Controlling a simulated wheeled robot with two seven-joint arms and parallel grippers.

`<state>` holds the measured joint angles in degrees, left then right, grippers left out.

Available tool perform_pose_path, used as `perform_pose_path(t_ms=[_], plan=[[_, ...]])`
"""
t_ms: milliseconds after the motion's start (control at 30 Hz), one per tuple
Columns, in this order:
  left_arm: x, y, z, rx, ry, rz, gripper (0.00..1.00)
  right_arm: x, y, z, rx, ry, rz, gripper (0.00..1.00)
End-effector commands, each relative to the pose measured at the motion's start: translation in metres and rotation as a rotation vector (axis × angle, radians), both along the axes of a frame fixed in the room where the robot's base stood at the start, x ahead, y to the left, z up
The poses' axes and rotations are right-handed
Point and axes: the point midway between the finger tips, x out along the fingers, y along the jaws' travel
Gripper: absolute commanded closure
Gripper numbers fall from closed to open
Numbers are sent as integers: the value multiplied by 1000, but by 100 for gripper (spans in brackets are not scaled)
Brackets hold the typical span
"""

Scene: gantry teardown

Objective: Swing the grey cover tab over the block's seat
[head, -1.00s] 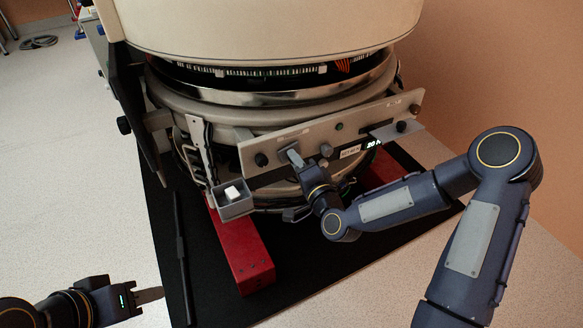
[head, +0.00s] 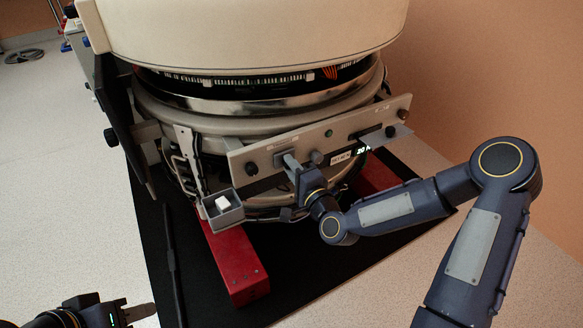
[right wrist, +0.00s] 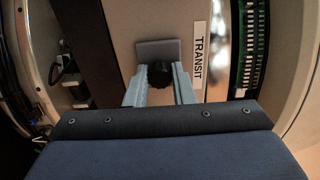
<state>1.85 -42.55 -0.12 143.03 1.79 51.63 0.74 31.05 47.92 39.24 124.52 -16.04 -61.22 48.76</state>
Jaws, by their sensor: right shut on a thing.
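A flat grey plate (head: 279,160), which looks like the cover tab, lies against the light panel (head: 238,160) on the gantry's front. In the right wrist view the grey plate (right wrist: 158,47) shows behind a black knob (right wrist: 159,75). My right gripper (head: 290,160) is at the plate, its two fingers closed on either side of the knob, also in the right wrist view (right wrist: 159,88). I cannot make out the block's seat behind the gripper. My left gripper (head: 143,312) is at the lower left, away from the panel; its finger gap is not clear.
A grey tray (head: 226,216) holding a white block (head: 222,203) is at the panel's left end. A red beam (head: 233,265) lies below on a black mat (head: 300,262). A TRANSIT label (right wrist: 199,55) is beside the plate.

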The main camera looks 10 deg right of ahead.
Motion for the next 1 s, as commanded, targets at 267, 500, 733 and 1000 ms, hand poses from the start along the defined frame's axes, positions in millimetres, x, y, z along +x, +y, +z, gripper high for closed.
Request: perform_pose_path(t_ms=[267,500,733,1000], plan=[[0,0,0,0,0,0,64,0,-1,0,0,0,-3,56],[0,0,1,0,0,0,64,-2,-2,0,-1,1,-2,56],[0,0,10,0,0,0,64,-34,-12,0,-1,4,-3,56],[0,0,15,0,0,0,64,-69,-24,0,-1,2,-4,56]])
